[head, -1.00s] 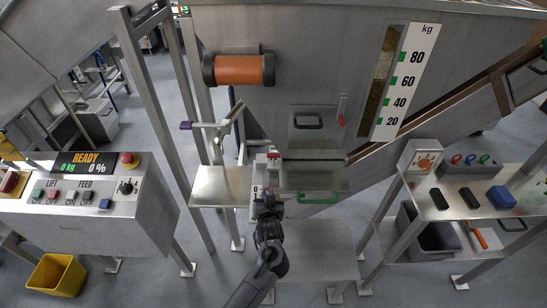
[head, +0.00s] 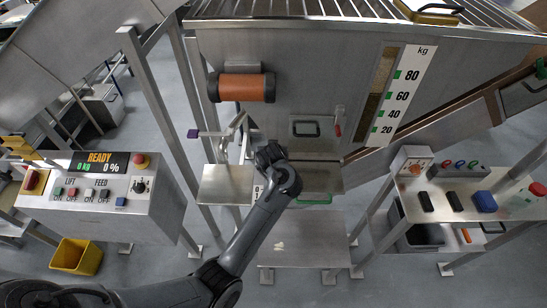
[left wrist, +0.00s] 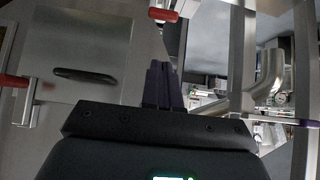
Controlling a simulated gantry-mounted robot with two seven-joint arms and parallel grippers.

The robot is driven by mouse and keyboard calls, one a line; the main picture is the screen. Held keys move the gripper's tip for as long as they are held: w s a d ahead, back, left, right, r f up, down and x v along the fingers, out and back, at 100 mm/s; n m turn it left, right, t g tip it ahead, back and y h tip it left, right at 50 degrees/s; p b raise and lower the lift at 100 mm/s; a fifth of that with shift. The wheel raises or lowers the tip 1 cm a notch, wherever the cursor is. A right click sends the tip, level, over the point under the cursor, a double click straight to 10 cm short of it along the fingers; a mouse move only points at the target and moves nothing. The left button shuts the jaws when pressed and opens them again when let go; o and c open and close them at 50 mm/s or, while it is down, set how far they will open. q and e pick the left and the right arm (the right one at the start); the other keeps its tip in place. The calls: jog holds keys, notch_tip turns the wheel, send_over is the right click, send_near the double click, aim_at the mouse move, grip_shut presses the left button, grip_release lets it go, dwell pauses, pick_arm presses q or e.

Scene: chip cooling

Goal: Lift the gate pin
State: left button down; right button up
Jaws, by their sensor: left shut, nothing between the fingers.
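A hatch plate with a black handle (head: 306,129) is on the front of the steel hopper. A red-gripped pin or lever (head: 338,130) stands at its right; in the upside-down left wrist view its red grip (left wrist: 14,81) is at the left edge. A second small red-tipped part (left wrist: 164,14) sits in a bracket at the top of that view. I cannot tell which is the gate pin. My left gripper (left wrist: 163,84) is shut and empty, its dark fingers together between the hatch and the purple-ended lever. In the head view my wrist hides the fingertips. My right gripper is not in view.
A purple-ended lever (head: 193,133) is left of my wrist. A small steel shelf (head: 226,187) lies below it, and a green handle (head: 314,199) right of my forearm. A control panel (head: 100,185) stands left; a side table (head: 455,222) with dark blocks stands right.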

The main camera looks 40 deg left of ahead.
pick_arm(q)
jog(key=w+a+f+b, duration=0.1)
jog(key=w+a+f, duration=0.2)
jog(key=f, duration=0.6)
jog(key=shift+w+b, duration=0.35)
jog(key=shift+w, duration=0.25)
jog(key=shift+a+f, duration=0.1)
jog(key=shift+f, duration=0.05)
